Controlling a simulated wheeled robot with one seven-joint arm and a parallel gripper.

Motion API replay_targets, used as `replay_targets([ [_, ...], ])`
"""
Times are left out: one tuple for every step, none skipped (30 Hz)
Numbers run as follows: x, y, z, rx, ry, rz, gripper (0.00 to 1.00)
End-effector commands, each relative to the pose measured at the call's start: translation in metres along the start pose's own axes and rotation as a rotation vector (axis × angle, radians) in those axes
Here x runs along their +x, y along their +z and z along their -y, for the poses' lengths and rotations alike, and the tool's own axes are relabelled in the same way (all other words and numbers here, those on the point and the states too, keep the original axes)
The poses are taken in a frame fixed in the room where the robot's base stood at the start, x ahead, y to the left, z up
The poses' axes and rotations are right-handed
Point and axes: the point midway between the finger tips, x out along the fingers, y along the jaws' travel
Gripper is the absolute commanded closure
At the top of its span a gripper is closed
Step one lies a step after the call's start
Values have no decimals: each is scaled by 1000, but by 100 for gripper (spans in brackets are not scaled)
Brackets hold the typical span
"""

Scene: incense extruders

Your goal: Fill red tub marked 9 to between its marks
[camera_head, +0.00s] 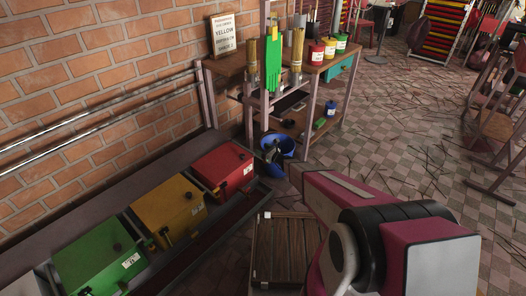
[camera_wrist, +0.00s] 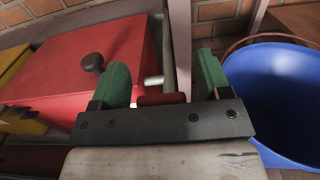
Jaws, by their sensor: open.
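A small red tub (camera_head: 316,54) with a white label stands on the workbench at the back; its number and fill marks are too small to read. A red lidded bin (camera_head: 222,168) with a dark knob stands by the wall. It fills the left of the wrist view (camera_wrist: 60,75). My gripper (camera_wrist: 162,75) is open, with green pads apart, between the red bin and a blue bucket (camera_wrist: 285,95). A short red piece (camera_wrist: 161,99) shows between the finger bases; I cannot tell whether it is held. In the head view, the gripper is at the bucket (camera_head: 287,143), partly hidden by my arm.
Yellow (camera_head: 168,207) and green (camera_head: 98,256) bins continue the row. A slatted wooden platform (camera_head: 287,250) lies below my arm.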

Motion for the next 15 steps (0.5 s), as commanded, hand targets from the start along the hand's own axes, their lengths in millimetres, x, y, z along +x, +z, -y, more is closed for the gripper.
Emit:
replay_targets([
  [0, 0, 0, 0, 0, 0, 30],
  [0, 0, 0, 0, 0, 0, 30],
  [0, 0, 0, 0, 0, 0, 30],
  [0, 0, 0, 0, 0, 0, 30],
  [0, 0, 0, 0, 0, 0, 30],
  [0, 0, 0, 0, 0, 0, 30],
  [0, 0, 0, 0, 0, 0, 36],
  [0, 0, 0, 0, 0, 0, 46],
  [0, 0, 0, 0, 0, 0, 59],
  [0, 0, 0, 0, 0, 0, 69],
  [0, 0, 0, 0, 0, 0, 79],
  [0, 0, 0, 0, 0, -1, 79],
  [0, 0, 0, 0, 0, -1, 79],
  [0, 0, 0, 0, 0, -1, 79],
  [0, 0, 0, 0, 1, -1, 79],
])
